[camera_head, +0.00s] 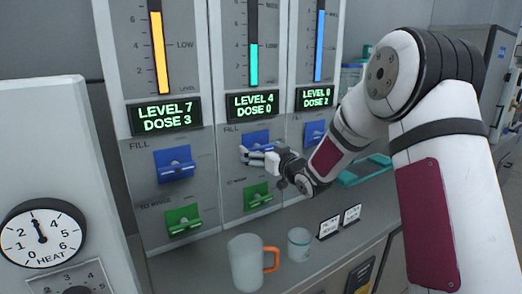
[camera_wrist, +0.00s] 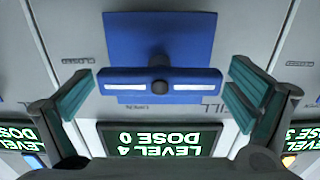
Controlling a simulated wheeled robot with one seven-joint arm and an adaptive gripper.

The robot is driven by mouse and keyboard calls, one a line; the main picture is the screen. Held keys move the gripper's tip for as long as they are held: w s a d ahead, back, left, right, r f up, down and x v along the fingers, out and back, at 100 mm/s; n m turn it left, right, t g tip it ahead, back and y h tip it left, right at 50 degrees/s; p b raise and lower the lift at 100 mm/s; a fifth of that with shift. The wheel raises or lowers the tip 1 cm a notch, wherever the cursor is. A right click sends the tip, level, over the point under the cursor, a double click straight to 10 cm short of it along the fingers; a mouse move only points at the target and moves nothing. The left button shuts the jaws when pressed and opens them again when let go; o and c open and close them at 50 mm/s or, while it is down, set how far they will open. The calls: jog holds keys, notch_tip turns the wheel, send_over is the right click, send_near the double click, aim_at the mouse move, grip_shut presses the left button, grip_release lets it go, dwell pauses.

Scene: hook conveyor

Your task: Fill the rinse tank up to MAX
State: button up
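Three tank panels stand side by side. The middle display (camera_head: 253,105) reads LEVEL 4, DOSE 0, and its teal column (camera_head: 254,64) ends near the 4 mark. Below it are a blue FILL lever (camera_head: 256,138) and a green lever (camera_head: 258,195). My gripper (camera_head: 257,157) is at the middle blue lever, partly covering it. In the wrist view, the picture is upside down; the blue lever (camera_wrist: 160,80) lies between the spread teal fingers, with gaps on both sides. I cannot read which panel is labelled rinse.
The left panel has a yellow column (camera_head: 158,52) and reads LEVEL 7, DOSE 3. The right panel has a tall blue column (camera_head: 319,45). A clear mug (camera_head: 246,265) with an orange handle and a small cup (camera_head: 299,245) stand on the counter below. A heat dial (camera_head: 42,238) is at left.

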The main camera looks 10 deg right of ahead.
jog(key=c, duration=0.9)
jog(key=shift+o, duration=0.2)
jog(key=shift+n+b, duration=0.4)
jog(key=n+b, duration=0.2)
jog(key=b, duration=0.1)
jog(key=n+b, duration=0.3)
jog(key=shift+a+f, duration=0.1)
jog(key=shift+f, duration=0.1)
jog(key=n+b, duration=0.4)
jog(key=b, duration=0.1)
jog(key=n+b, duration=0.2)
jog(key=shift+r+b, duration=0.1)
jog(key=shift+b, duration=0.2)
jog(key=shift+n, duration=0.3)
